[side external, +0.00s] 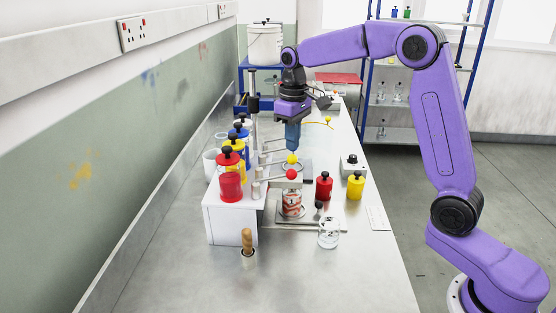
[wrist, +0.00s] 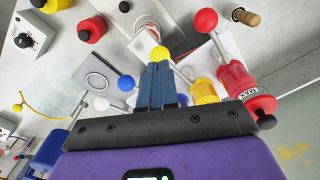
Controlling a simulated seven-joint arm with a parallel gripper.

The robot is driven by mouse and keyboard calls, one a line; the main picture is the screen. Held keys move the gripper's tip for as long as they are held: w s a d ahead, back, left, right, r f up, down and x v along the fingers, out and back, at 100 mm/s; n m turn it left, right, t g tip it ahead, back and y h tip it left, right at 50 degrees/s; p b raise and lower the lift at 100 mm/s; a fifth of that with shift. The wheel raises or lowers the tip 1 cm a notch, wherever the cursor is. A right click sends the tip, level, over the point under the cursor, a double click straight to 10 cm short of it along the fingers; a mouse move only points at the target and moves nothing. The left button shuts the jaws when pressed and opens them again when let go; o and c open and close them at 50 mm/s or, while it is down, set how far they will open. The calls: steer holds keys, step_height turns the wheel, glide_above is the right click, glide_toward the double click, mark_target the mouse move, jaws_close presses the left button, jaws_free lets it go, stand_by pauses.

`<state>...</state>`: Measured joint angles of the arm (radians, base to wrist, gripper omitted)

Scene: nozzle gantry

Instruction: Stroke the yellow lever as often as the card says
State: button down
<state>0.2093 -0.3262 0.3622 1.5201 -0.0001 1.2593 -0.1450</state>
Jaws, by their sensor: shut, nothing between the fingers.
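The yellow lever's round knob (side external: 292,159) is directly beneath my gripper (side external: 292,150). My gripper is shut and empty, its blue fingers pointing down. In the wrist view the yellow knob (wrist: 159,53) is right at the fingertips (wrist: 160,64); whether they touch I cannot tell. The red lever knob (side external: 292,174) is nearer the camera, and it also shows in the wrist view (wrist: 206,20). A blue lever knob (wrist: 126,82) is on the other side of the fingers. A white sheet (side external: 377,218), possibly the card, lies at the bench's right edge; no writing on it is readable.
Red (side external: 231,182), yellow and blue canisters stand on a white stand (side external: 231,222). A can (side external: 291,204) sits below the red lever. A red pot (side external: 324,187), yellow pot (side external: 355,187) and glass dish (side external: 329,234) stand nearby. The front of the bench is mostly clear.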

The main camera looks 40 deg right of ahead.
steer(key=shift+r, duration=2.5)
steer(key=s+a+f+n, duration=0.2)
steer(key=s+a, duration=0.2)
steer(key=s, duration=0.4)
steer(key=s+a+f+n, duration=0.2)
steer(key=s+a+n, duration=0.15)
steer(key=s, duration=0.45)
steer(key=s+d+f+n, duration=0.2)
steer(key=s+f, duration=0.1)
steer(key=s, duration=0.7)
steer(key=s+d+f+n, duration=0.2)
steer(key=s+f, duration=0.1)
steer(key=s, duration=0.6)
steer(key=shift+s+f, duration=0.35)
